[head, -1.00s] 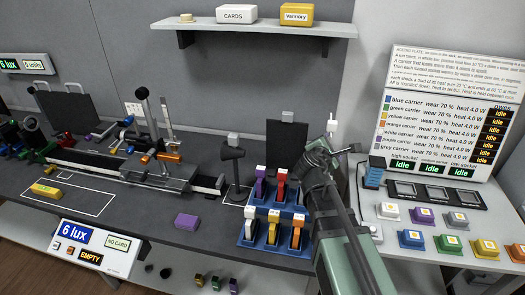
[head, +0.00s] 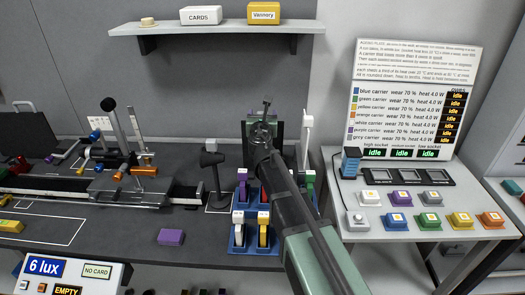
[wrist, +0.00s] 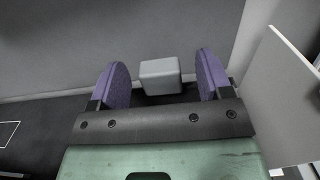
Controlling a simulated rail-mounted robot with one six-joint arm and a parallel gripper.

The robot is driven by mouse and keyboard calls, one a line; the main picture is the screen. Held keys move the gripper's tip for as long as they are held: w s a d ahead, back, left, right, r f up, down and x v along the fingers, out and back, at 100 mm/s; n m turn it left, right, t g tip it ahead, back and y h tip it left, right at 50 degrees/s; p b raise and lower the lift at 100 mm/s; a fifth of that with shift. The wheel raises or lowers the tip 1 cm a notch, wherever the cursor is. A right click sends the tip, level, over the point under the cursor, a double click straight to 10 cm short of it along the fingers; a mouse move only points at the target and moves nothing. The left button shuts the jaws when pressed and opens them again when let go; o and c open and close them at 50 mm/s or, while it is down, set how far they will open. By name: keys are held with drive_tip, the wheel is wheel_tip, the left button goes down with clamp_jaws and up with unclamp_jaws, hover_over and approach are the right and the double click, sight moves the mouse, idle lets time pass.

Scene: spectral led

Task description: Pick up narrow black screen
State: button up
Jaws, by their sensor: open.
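My gripper (wrist: 162,78) is open in the wrist view, with a purple-padded finger on each side of a grey block (wrist: 160,76). The block appears to be the knob seen earlier on top of the narrow black screen. A gap shows on both sides, so the fingers do not visibly touch it. The black panel itself is hidden behind my arm in the head view and below the gripper in the wrist view. In the head view my arm reaches back over the screen's place, and the fingertips cannot be made out.
A white upright panel (wrist: 283,95) stands close right of my gripper. A blue rack (head: 240,240) with coloured carriers is in front. A dark post (head: 212,160) stands to the left. A shelf (head: 222,27) hangs above, and a wider black screen (head: 22,128) is far left.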

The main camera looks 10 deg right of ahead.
drive_tip(key=x, duration=0.3)
drive_tip(key=shift+w, duration=0.2)
clamp_jaws()
